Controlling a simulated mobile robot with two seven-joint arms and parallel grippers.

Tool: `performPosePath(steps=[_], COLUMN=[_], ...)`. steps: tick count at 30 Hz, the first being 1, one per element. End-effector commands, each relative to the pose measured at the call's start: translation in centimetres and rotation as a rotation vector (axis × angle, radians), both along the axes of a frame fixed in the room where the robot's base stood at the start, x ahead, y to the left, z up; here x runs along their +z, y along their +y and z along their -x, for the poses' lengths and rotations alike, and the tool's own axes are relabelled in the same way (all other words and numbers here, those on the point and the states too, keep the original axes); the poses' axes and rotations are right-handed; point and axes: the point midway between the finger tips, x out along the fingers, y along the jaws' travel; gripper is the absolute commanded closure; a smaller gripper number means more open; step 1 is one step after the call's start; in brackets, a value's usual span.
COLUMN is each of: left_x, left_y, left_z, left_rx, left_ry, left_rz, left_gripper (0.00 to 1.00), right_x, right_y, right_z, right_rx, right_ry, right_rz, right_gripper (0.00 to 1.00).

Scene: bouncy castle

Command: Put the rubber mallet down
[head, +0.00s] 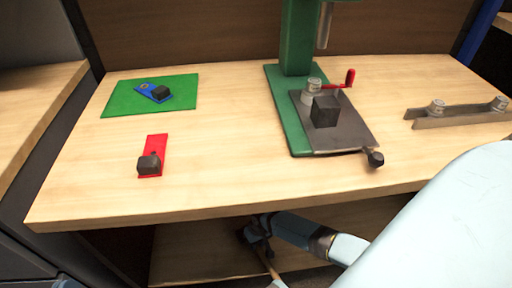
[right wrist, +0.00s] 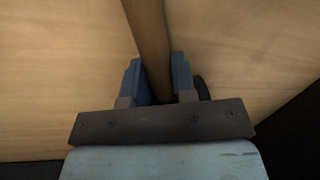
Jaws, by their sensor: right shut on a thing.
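The rubber mallet shows in the right wrist view as a round wooden handle (right wrist: 150,40) between the two blue fingers of my right gripper (right wrist: 157,80). The gripper is shut on this handle. A dark rounded part shows behind the right finger; I cannot tell whether it is the mallet's head. In the head view my right gripper (head: 260,232) is low, below the front edge of the workbench (head: 230,195) and over a lower wooden shelf (head: 190,252). A short piece of the tan handle (head: 270,266) shows below it. My left gripper is not in view.
On the benchtop are a green mat (head: 120,100) with a blue piece (head: 146,87), a red piece (head: 155,143) with a dark block, a green drill press (head: 300,45) with a vise (head: 340,130), and a metal bar (head: 455,118) at right. The front left benchtop is clear.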

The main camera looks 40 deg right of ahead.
Motion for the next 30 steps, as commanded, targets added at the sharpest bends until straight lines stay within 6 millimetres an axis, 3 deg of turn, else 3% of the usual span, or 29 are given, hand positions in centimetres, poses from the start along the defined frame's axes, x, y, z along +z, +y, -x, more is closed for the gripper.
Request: performPosePath(steps=[2, 14, 15, 18, 26, 30], left_x=[-0.7, -0.9, -0.9, -0.8, -0.7, 0.1], left_y=[0.0, -0.1, -0.1, -0.1, -0.1, 0.0], left_z=[0.0, -0.1, -0.1, 0.0, 0.0, -0.1], left_rx=[-0.004, -0.008, -0.008, -0.008, -0.008, -0.004], left_ry=[0.014, 0.024, 0.025, 0.025, 0.023, 0.012], left_rz=[-0.008, -0.012, -0.012, -0.012, -0.011, -0.008], left_gripper=[1.0, 1.0, 1.0, 1.0, 1.0, 1.0], right_x=[-0.8, -1.1, -1.2, -1.2, -1.1, 0.1], right_y=[0.0, 0.0, 0.0, 0.0, 0.0, -0.2], right_z=[-0.1, -0.1, 0.0, 0.0, 0.0, -0.1], right_rx=[0.0, 0.0, 0.0, 0.0, 0.0, 0.0], right_ry=[-0.002, -0.001, 0.0, 0.0, 0.0, -0.002], right_rz=[-0.001, -0.001, 0.0, 0.0, 0.0, 0.0], right_gripper=[1.0, 1.0, 0.71, 0.5, 0.5, 0.5])
